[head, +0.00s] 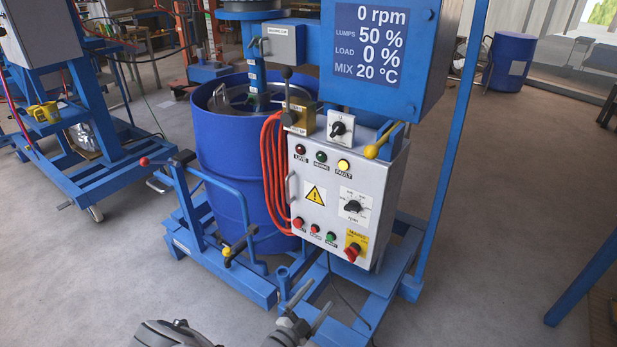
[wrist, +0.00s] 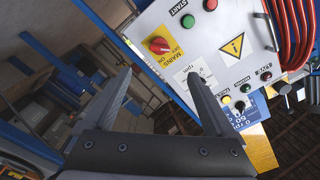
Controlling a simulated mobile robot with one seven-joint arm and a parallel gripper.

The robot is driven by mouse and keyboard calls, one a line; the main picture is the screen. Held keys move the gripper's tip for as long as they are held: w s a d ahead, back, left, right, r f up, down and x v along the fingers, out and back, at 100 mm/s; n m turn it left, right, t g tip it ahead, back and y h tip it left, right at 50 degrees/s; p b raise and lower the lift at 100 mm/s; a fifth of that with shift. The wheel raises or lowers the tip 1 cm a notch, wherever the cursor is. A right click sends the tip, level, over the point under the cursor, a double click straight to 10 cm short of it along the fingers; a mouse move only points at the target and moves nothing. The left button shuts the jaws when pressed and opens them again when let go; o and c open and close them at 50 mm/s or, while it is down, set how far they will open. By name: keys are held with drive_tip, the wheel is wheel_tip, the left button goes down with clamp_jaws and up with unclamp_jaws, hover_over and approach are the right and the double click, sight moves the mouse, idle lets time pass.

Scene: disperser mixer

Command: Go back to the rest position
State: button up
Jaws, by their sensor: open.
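My gripper (head: 320,295) is at the bottom of the head view, low in front of the mixer's control box (head: 325,225). It is open and empty. In the wrist view its two fingers (wrist: 160,73) stand apart, with the tilted panel beyond them; whether they touch it cannot be told from that view, but the head view shows them apart from it. The panel carries a red mains switch (head: 352,251), a black rpm knob (head: 353,206) and several push buttons. The yellow fault lamp (head: 343,166) looks lit. The display (head: 380,45) reads 0 rpm, lumps 50 %, load 0 %, mix 20 °C.
A blue drum (head: 222,150) stands behind the control box, with an orange hose (head: 274,175) hanging beside it. The blue base frame (head: 225,275) and a red-knobbed bar (head: 165,162) jut forward at left. Another blue machine (head: 85,150) stands far left. Open floor (head: 490,200) lies at right.

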drive_tip(key=s+d+r+m+g+y, duration=0.1)
drive_tip(key=s+d+r+m+g, duration=0.3)
drive_tip(key=r+m, duration=0.55)
drive_tip(key=s+d+r+m+g+y, duration=0.1)
drive_tip(key=s+d+r+m+g, duration=0.15)
drive_tip(key=r+m+g, duration=0.7)
drive_tip(key=s+d+r+m+g, duration=0.15)
drive_tip(key=d+r+m, duration=0.25)
drive_tip(key=m, duration=1)
drive_tip(key=s+r+m+t+y, duration=0.35)
drive_tip(key=s+r+m, duration=0.45)
drive_tip(key=m, duration=0.4)
drive_tip(key=s+r+m+t+y, duration=0.3)
drive_tip(key=s+r+m+y, duration=0.25)
drive_tip(key=r+m, duration=0.45)
wheel_tip(320, 180, up, 15)
drive_tip(key=m+p, duration=0.1)
drive_tip(key=p, duration=1.4)
drive_tip(key=shift+s+f, duration=0.2)
drive_tip(key=shift+g, duration=0.25)
